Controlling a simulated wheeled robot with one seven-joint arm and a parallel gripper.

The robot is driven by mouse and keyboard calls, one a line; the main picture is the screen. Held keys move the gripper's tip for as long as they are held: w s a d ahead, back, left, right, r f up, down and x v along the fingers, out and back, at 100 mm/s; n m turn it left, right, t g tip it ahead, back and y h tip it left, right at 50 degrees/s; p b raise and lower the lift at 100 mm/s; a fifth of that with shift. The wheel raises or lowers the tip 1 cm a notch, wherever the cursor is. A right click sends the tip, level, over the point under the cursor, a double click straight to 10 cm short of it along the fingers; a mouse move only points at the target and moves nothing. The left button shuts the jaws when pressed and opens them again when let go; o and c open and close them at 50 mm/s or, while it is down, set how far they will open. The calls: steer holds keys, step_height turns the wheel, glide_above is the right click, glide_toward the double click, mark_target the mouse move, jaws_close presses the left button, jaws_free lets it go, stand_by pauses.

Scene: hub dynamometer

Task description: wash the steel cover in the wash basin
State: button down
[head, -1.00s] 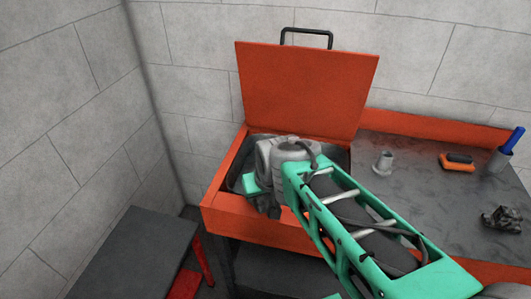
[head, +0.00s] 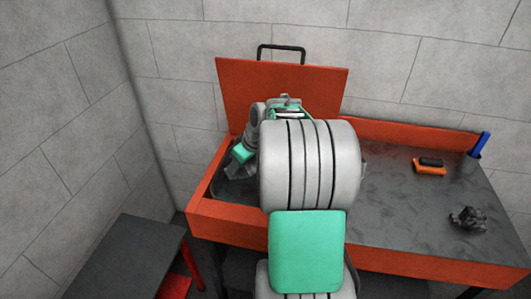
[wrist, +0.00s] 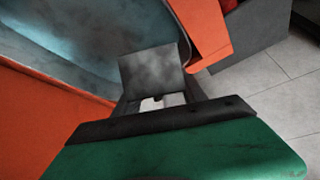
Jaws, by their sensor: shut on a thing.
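The wash basin (head: 207,197) has orange walls, a dark inside and a raised orange lid (head: 280,82). My gripper (wrist: 158,101) is shut on a flat grey square plate, which looks like the steel cover (wrist: 150,72). In the wrist view the plate stands out past the fingers, over the edge of the basin's blue-grey inside (wrist: 75,40). In the head view my gripper is at the left part of the basin, low near its opening. My arm hides the basin's middle and right, and I cannot tell whether the plate touches the basin.
The grey worktop (head: 400,215) to the right holds an orange-and-black tool (head: 430,166), a cup with a blue handle (head: 477,155) and a dark metal part (head: 467,219). A dark low table (head: 125,255) stands at the front left. Block walls close off the back and left.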

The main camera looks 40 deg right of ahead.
steer(key=s+d+f, duration=0.1)
steer(key=s+d, duration=0.1)
steer(key=d, duration=0.8)
steer(key=shift+n, duration=0.4)
steer(key=shift+a+f+b, duration=0.15)
steer(key=shift+f+b, duration=1.8)
steer(key=shift+f, duration=1.6)
steer(key=shift+a+f+b, duration=0.1)
steer(key=shift+f+b, duration=1.8)
steer(key=shift+f, duration=1.65)
step_height(320, 180, up, 13)
steer(key=p, duration=0.7)
steer(key=shift+p, duration=0.35)
step_height(320, 180, up, 4)
steer(key=shift+r+p, duration=0.1)
steer(key=shift+p, duration=1.15)
